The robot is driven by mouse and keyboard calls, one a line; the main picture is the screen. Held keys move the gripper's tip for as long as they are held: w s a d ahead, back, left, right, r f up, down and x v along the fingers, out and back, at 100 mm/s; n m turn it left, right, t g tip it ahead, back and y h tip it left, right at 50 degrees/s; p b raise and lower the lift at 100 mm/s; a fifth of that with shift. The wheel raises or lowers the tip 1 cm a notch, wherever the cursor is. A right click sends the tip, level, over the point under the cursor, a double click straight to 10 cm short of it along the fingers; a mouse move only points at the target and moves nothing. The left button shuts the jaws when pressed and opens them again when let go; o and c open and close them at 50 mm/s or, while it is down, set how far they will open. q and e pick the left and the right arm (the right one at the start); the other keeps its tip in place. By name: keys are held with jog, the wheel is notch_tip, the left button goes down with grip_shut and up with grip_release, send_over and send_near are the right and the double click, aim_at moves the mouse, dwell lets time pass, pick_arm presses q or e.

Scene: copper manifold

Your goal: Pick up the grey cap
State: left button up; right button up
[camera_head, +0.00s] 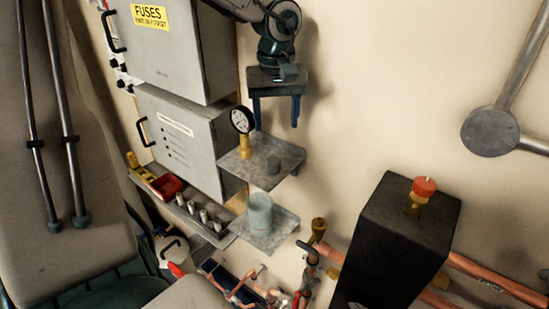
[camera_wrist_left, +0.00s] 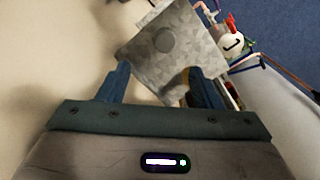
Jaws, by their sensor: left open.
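The grey cap (camera_head: 273,165) is a small, dark grey round piece standing on the upper metal shelf (camera_head: 240,168), right of the gauge. In the left wrist view the cap (camera_wrist_left: 164,39) shows as a grey disc beyond the fingertips. My left gripper (camera_head: 276,125) is open, its two blue fingers pointing down above the shelf. It is apart from the cap, and nothing is between the fingers. In the left wrist view the gripper (camera_wrist_left: 158,72) has its fingers spread wide on either side of the shelf. My right gripper is not in view.
A gauge on a brass stem (camera_head: 243,122) stands close left of the cap. Grey cabinets (camera_head: 185,130) stand further left. A lower shelf holds a pale cylinder (camera_head: 260,212). A black box (camera_head: 400,235) with copper pipes stands at right.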

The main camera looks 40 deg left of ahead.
pick_arm(q)
jog(key=b, duration=0.6)
send_over(273, 160)
jog(key=f, duration=0.5)
jog(key=shift+w+f, duration=0.2)
jog(key=shift+w, duration=0.05)
jog(key=shift+s+d+f+b, duration=0.1)
jog(key=shift+s+f+b, duration=0.05)
jog(key=shift+f+b, duration=0.6)
jog(key=shift+s+f+p, duration=0.15)
jog(key=shift+p, duration=0.15)
notch_tip(273, 160, down, 2)
jog(key=shift+f+p, duration=0.25)
jog(key=shift+p, duration=0.2)
jog(key=shift+a+f, duration=0.2)
jog(key=shift+f, duration=0.25)
jog(key=shift+d, duration=0.1)
jog(key=shift+c, duration=0.2)
jog(key=shift+r, duration=0.1)
jog(key=c, duration=0.9)
